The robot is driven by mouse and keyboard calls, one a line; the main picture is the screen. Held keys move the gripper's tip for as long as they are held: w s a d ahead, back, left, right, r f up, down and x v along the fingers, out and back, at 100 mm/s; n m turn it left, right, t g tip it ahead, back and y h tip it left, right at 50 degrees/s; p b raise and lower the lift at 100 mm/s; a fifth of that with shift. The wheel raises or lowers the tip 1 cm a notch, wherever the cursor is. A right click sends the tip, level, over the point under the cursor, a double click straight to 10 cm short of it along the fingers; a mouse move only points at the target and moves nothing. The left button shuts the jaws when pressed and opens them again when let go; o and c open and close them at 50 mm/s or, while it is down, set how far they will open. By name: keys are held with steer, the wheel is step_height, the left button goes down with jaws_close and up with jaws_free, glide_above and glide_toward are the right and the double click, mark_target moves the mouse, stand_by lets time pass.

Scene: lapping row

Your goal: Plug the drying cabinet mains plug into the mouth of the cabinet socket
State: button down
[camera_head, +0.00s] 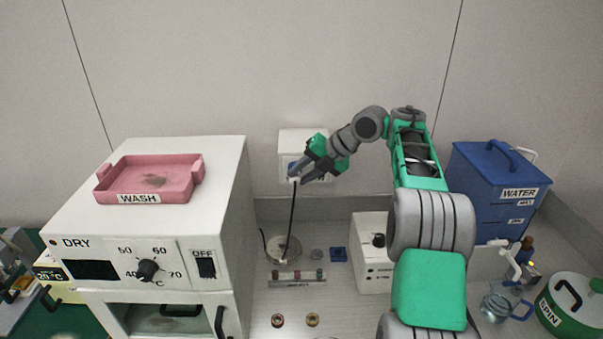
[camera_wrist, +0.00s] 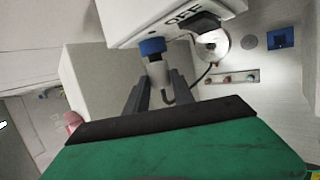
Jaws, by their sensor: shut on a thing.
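My gripper (camera_head: 301,172) is shut on the mains plug, high above the counter and in front of the wall box. The plug (camera_wrist: 157,68) is a pale grey-white body between my fingers in the wrist view. A dark cable hangs from it to the counter. The white socket box (camera_head: 303,141) is on the wall. It also shows in the wrist view (camera_wrist: 150,18), with an OFF label and a black switch. The socket's mouth is not clearly visible.
The white drying cabinet (camera_head: 225,215) stands at left with a pink WASH tray (camera_head: 130,182) on top. Below are a round metal plate (camera_head: 278,243), a blue square (camera_head: 338,254) and a small strip (camera_head: 300,284). A blue WATER box (camera_head: 485,165) stands right.

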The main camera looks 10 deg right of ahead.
steer(key=shift+w+d+p, duration=0.1)
steer(key=shift+w+p, duration=0.45)
steer(key=shift+p, duration=0.1)
steer(key=c, duration=1)
jaws_free()
steer(key=p+v, duration=0.1)
steer(key=v, duration=0.6)
steer(key=shift+d+r, duration=0.15)
steer(key=shift+r, duration=0.15)
steer(key=shift+s, duration=0.1)
